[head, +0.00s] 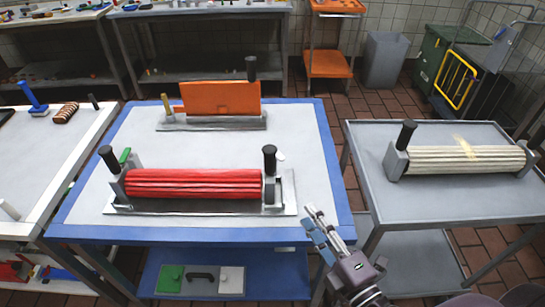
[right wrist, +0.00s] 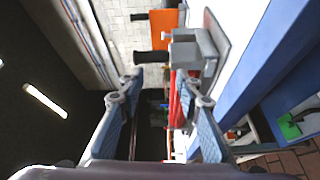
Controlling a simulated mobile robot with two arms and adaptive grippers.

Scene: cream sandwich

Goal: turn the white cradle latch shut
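The red ribbed roller (head: 195,184) lies in a grey metal cradle (head: 230,208) on the blue-edged table. A small white piece (head: 280,156), which looks like the white cradle latch, shows behind the black knob at the cradle's right end. It is partly hidden, and I cannot tell its exact angle. A green latch (head: 125,155) stands at the left end. My right gripper (head: 309,216) is empty, in front of and right of the cradle, touching nothing. In the right wrist view its fingers (right wrist: 160,78) are apart, with the cradle's grey end block (right wrist: 190,52) beyond them. My left gripper is out of view.
An orange block in a holder (head: 220,97) stands at the table's back. A grey cart (head: 440,195) on the right bears a cream roller (head: 465,160). A white table (head: 30,165) is at the left. The blue table's right side is clear.

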